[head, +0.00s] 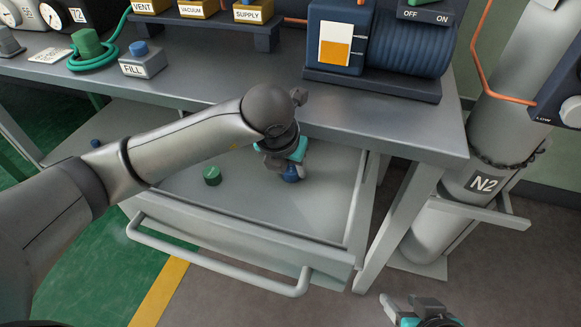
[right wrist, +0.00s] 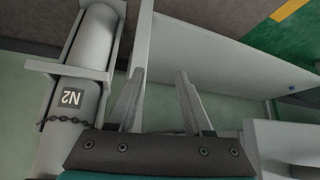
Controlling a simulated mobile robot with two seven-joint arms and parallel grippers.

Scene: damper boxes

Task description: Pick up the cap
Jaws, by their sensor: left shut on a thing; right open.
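My left gripper (head: 289,163) reaches down into the open drawer (head: 240,222). It is shut on a dark blue, rounded cap (head: 292,174), which shows below its fingers. The fingers partly cover the cap, and I cannot tell whether it touches the drawer floor. A small green cap (head: 211,176) stands on the drawer floor to the left of my left gripper. My right gripper (head: 412,302) is low at the bottom right of the head view, outside the drawer. In the right wrist view its two fingers (right wrist: 160,105) are apart with nothing between them.
The workbench (head: 235,95) overhangs the drawer's back. It bears a blue pump (head: 335,45), a FILL block (head: 142,62) and a green hose fitting (head: 88,43). A grey N2 cylinder (head: 480,160) stands at the right. The drawer's front handle (head: 215,264) sticks out.

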